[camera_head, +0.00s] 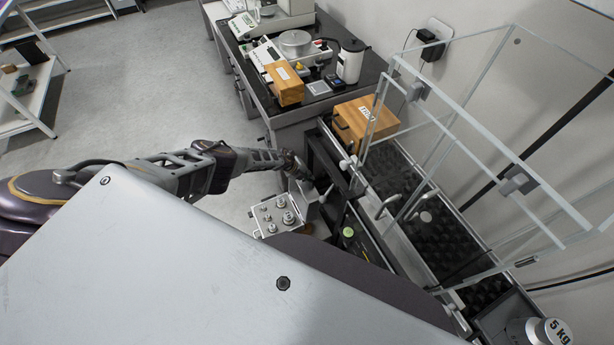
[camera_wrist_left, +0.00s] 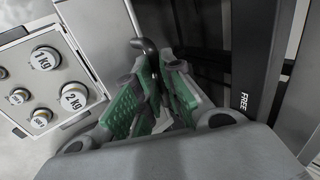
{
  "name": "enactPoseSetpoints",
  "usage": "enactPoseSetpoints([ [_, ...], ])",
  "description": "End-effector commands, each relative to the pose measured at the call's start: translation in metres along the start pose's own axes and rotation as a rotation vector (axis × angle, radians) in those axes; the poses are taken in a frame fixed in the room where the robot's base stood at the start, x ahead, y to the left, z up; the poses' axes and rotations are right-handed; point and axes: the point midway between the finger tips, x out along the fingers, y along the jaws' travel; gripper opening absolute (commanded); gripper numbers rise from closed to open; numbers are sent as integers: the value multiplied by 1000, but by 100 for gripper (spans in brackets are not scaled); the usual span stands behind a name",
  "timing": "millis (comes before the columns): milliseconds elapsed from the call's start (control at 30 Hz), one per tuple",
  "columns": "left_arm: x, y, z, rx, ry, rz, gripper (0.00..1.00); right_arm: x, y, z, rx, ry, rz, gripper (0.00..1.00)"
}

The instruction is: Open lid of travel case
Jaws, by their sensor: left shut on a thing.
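The travel case (camera_head: 262,222) is a small silver box beside the black bench, with its inside and several round metal weights (camera_head: 281,203) showing. Its grey lid (camera_head: 309,207) stands raised on the right side. In the left wrist view, the case (camera_wrist_left: 14,34) shows at the left with weights marked 1 kg and 2 kg, and the lid (camera_wrist_left: 95,35) rises beside them. My left gripper (camera_head: 300,182) is at the lid's upper edge. In the left wrist view, its green-padded fingers (camera_wrist_left: 155,105) are closed on the lid; the exact contact is partly hidden. My right gripper is not in view.
The black bench with a glass enclosure (camera_head: 450,130) stands close at right. Wooden boxes (camera_head: 362,122) and a balance (camera_head: 296,42) are on the surfaces beyond. A 5 kg weight (camera_head: 545,331) is at bottom right. Open floor (camera_head: 150,100) lies to the left.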

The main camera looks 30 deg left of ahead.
Motion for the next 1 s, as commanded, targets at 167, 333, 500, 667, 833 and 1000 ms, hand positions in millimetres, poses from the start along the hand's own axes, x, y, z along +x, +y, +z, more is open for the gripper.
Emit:
enactPoseSetpoints([
  [167,0,-6,-1,-6,2,-8,20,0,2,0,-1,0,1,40],
  [333,0,-3,0,-3,1,-5,32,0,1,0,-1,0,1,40],
  [500,0,-2,0,-2,1,-2,32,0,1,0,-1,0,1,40],
  [667,0,-1,0,-1,0,-2,32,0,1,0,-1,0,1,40],
  [833,-2,-2,1,1,0,-2,32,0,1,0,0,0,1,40],
  [1000,-6,-3,2,3,-1,-1,32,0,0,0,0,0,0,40],
])
